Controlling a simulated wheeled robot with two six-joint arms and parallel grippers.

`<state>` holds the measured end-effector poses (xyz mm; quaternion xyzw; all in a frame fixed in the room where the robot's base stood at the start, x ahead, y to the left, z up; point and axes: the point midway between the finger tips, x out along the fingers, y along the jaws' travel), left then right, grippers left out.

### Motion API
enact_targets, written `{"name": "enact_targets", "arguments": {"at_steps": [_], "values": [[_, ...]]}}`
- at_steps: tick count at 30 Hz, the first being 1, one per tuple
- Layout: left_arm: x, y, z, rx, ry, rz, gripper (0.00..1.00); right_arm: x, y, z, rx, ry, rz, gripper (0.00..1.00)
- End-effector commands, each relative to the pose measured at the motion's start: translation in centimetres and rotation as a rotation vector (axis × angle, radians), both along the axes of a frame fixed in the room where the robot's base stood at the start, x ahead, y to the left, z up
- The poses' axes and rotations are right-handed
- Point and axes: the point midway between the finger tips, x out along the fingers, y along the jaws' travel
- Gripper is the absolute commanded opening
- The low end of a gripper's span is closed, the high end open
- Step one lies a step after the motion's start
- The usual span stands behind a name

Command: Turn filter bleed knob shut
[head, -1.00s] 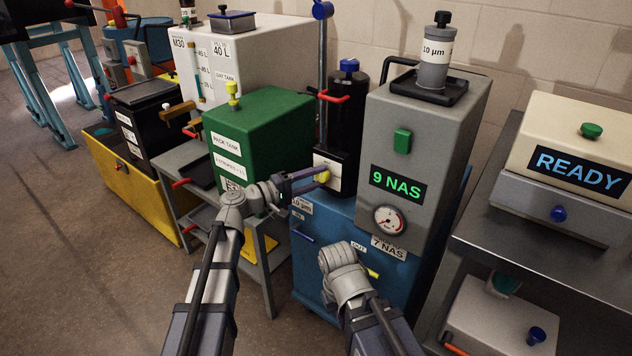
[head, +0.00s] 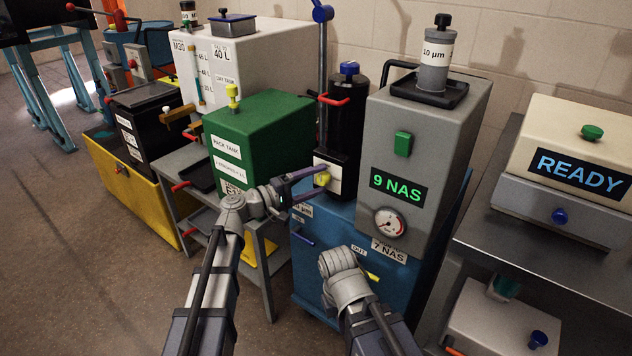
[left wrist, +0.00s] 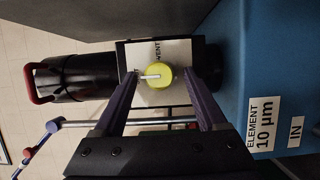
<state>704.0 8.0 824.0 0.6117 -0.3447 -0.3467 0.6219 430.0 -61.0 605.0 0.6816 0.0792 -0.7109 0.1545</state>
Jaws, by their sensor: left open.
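The yellow bleed knob (head: 322,180) sits on a white plate at the foot of the black filter housing (head: 347,120). In the left wrist view the round knob (left wrist: 157,78) faces me, with a white line across it pointing to the picture's left. My left gripper (head: 307,182) is open at the knob. In the left wrist view its two purple fingers (left wrist: 162,90) stand on either side of the knob, with a gap visible around it. Lettering on the plate is partly hidden by the knob.
A grey unit (head: 425,150) reading 9 NAS stands right of the filter on the blue cart (head: 330,232). The green pack tank (head: 262,130) stands close on the left. A red handle (head: 333,99) sticks out from the filter housing above the knob.

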Motion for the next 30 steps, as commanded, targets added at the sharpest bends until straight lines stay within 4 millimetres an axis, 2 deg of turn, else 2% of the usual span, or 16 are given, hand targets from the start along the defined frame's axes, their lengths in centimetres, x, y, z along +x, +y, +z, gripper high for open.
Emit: {"name": "enact_targets", "arguments": {"at_steps": [8, 15, 21, 30], "values": [[-0.5, 0.8, 0.0, -0.001, 0.000, 0.003, 0.74, 0.0, 0.0, 0.0, 0.000, 0.000, 0.000, 0.00], [-2.6, 4.1, 0.0, 0.000, 0.000, 0.004, 0.74, 0.0, 0.0, 0.0, 0.000, 0.000, 0.000, 0.00], [-3.8, 6.1, 0.0, 0.000, 0.000, 0.002, 0.74, 0.0, 0.0, 0.0, 0.000, 0.000, 0.000, 0.00], [-4.1, 6.7, 0.0, 0.000, 0.000, 0.000, 0.74, 0.0, 0.0, 0.0, 0.000, 0.000, 0.000, 0.00]]}}
